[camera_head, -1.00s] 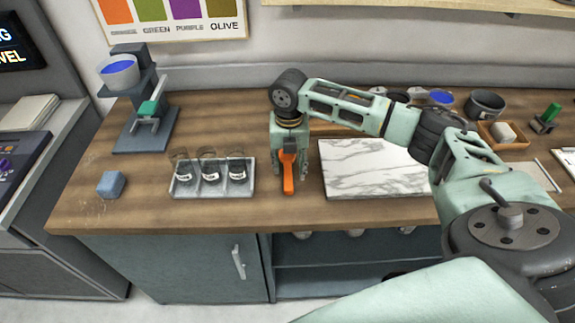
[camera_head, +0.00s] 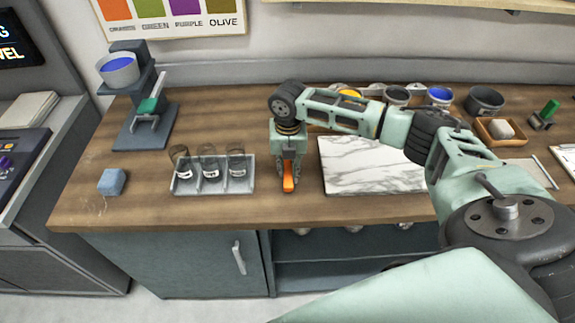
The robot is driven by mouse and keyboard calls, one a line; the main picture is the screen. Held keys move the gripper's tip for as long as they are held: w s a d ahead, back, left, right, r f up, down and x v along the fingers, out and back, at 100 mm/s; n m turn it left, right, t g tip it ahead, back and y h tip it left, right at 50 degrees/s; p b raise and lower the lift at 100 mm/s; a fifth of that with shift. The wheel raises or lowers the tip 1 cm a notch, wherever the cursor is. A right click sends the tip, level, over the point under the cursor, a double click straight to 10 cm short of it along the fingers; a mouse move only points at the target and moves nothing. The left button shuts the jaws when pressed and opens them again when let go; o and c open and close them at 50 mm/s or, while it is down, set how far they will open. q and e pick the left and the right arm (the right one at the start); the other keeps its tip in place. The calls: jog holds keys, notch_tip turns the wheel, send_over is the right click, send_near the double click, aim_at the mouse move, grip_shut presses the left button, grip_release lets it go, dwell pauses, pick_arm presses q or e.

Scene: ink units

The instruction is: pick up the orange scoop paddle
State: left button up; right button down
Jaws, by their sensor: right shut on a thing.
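The orange scoop paddle (camera_head: 288,184) is at the middle of the wooden counter, between the jar tray and the marble slab. My right gripper (camera_head: 288,172) points down over it and is shut on it. The fingers hide the paddle's upper part; its orange lower end shows below them. I cannot tell whether the paddle touches the counter. My left gripper is not in view.
A tray (camera_head: 212,188) with 3 glass jars stands to the left of my right gripper. A white marble slab (camera_head: 370,170) lies close on its right. A blue block (camera_head: 112,182) sits far left. Ink pots (camera_head: 440,97) stand behind my arm. The counter's front edge is near.

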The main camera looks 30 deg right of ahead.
aim_at(288, 169)
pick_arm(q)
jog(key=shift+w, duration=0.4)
pick_arm(e)
jog(key=shift+w+r+b, duration=0.1)
jog(key=shift+r+b, duration=0.25)
jog(key=shift+r, duration=0.3)
notch_tip(288, 169, up, 3)
jog(key=shift+d+f+b, duration=0.1)
jog(key=shift+d+b, duration=0.05)
jog(key=shift+b, duration=0.45)
pick_arm(q)
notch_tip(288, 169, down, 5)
jog(key=b, duration=0.3)
pick_arm(e)
jog(key=s+d+r, duration=0.3)
jog(key=d+r, duration=0.4)
jog(key=d, duration=0.3)
jog(key=shift+s+d, duration=0.4)
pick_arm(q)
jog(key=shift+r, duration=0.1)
pick_arm(e)
jog(key=c, duration=2.2)
grip_release()
grip_shut()
